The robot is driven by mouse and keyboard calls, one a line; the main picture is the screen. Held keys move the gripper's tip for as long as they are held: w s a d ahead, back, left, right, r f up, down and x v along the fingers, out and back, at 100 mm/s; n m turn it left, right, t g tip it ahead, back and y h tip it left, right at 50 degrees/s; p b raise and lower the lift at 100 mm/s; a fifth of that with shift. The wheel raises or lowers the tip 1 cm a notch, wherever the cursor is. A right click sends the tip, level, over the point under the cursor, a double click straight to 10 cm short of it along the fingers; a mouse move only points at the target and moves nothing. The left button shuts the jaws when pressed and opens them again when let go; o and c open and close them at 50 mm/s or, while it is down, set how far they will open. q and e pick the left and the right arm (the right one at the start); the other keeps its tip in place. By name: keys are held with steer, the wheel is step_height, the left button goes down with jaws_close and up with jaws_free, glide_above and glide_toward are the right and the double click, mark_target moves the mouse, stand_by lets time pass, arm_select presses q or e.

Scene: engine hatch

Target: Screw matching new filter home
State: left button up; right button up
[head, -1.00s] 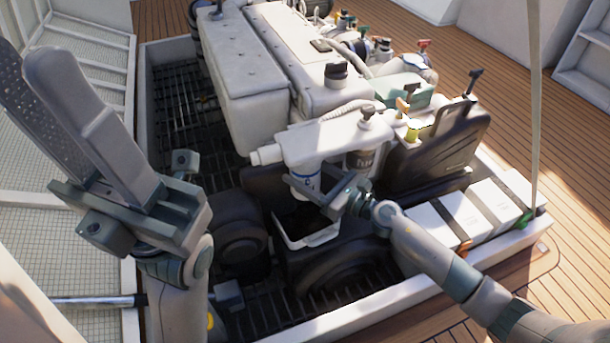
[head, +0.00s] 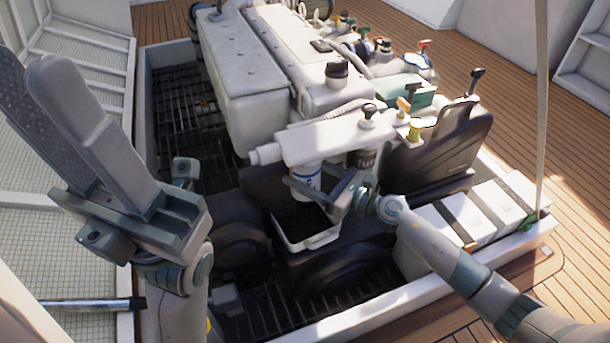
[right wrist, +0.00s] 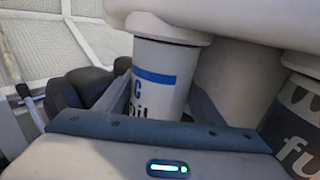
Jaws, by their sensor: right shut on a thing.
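A white filter with a blue band (head: 306,176) hangs upright under the white filter housing (head: 318,137). In the right wrist view the filter (right wrist: 164,82) shows part of an "Oil" label, and its top meets the underside of the housing; I cannot tell how tight the joint is. My right gripper (head: 322,188) is shut around the filter, one finger on each side. A dark filter marked "FU" (head: 362,160) hangs to its right; it also shows in the right wrist view (right wrist: 298,120). My left gripper (head: 55,105) is raised at the left, open and empty, far from the filters.
A white-rimmed tray (head: 310,241) stands below the filters. The engine block (head: 250,80) lies behind. White battery boxes (head: 475,215) stand at the right by the hatch edge. Dark grating (head: 185,130) covers the pit floor at the left.

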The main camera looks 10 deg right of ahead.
steer(key=shift+w+r+n+g+y+b, duration=0.15)
steer(key=shift+n+g+y+b, duration=0.55)
steer(key=shift+b, duration=0.65)
steer(key=o, duration=1.5)
steer(key=shift+c, duration=0.2)
steer(key=o, duration=0.4)
steer(key=shift+f, duration=0.2)
